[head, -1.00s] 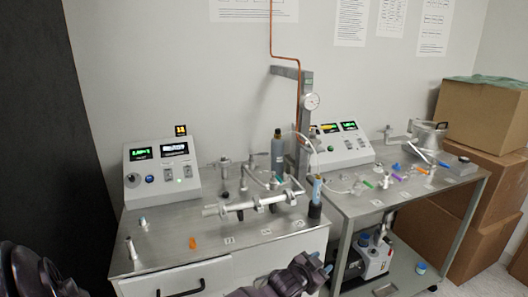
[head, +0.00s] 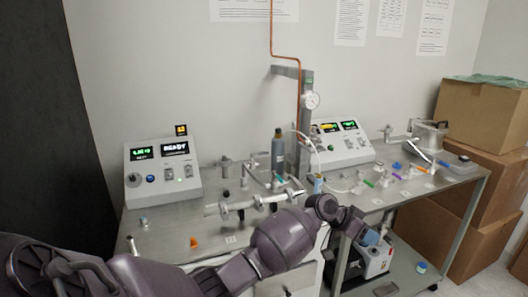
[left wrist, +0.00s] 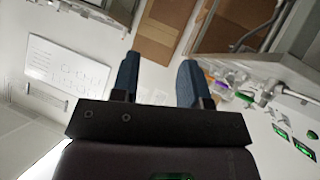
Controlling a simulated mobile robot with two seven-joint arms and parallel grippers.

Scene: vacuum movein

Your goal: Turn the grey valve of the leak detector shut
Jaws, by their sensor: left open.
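The leak detector appears to be the left console (head: 163,170), a sloped grey box with a lit display reading READY, on the left bench. I cannot tell which fitting is the grey valve. My left gripper (head: 372,238) is beyond the left bench's right side, in front of the right table. Its blue fingers are apart and empty in the left wrist view (left wrist: 157,78). My right gripper is not in view.
The right table (head: 385,200) carries a second console (head: 343,143) and several coloured fittings. A pump (head: 376,258) stands on its lower shelf, near my left gripper. A grey post with a gauge (head: 311,100) rises between the benches. Cardboard boxes (head: 480,115) stack at right.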

